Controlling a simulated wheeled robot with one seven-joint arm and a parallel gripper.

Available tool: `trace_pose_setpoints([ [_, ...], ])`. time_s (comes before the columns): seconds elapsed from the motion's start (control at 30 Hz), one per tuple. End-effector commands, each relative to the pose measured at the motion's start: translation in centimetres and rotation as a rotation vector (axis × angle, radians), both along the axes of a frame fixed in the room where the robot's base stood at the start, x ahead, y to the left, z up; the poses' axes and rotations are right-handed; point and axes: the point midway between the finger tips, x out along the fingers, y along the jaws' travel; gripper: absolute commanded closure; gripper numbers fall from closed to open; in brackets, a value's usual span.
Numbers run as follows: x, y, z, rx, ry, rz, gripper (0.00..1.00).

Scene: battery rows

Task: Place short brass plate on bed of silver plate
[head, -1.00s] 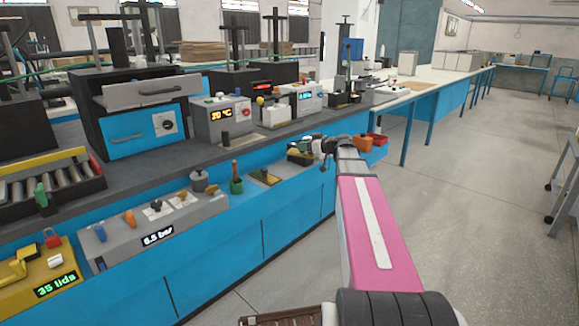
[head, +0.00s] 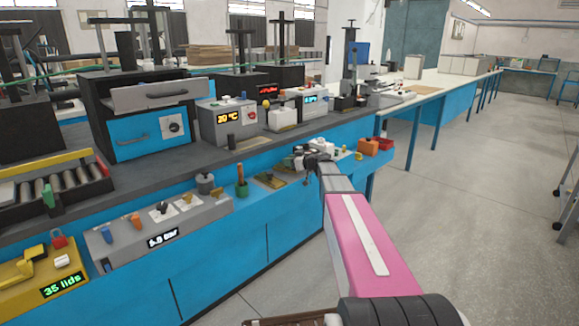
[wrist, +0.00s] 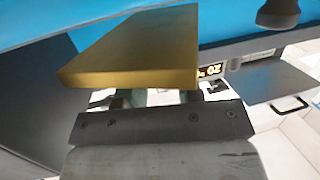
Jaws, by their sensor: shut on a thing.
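A brass plate (wrist: 140,48), a flat gold-coloured slab, fills the upper middle of the wrist view. My gripper (wrist: 150,97) is shut on its near edge, and the fingers are mostly hidden under the plate. In the head view my gripper (head: 312,160) is over the blue ledge in front of the bench; the plate in it is too small to tell apart there. A small flat plate (head: 270,180) with a brass-coloured part lies on the ledge just left of my gripper. I cannot tell whether it is the silver plate.
A green pot (head: 241,187) and a grey console (head: 160,222) stand further left on the ledge. An orange block (head: 368,147) and a red bin (head: 385,143) are to the right. Instrument boxes (head: 228,122) line the bench behind.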

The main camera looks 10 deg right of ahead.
Motion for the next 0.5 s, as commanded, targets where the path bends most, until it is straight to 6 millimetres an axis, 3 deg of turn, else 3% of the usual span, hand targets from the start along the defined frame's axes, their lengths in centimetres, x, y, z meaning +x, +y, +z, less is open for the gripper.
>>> trace_pose_setpoints([
  [0.13,0.0,0.0,-1.9,0.002,0.001,0.000,1.00],
  [0.5,0.0,0.0,-2.2,0.002,-0.001,0.000,1.00],
])
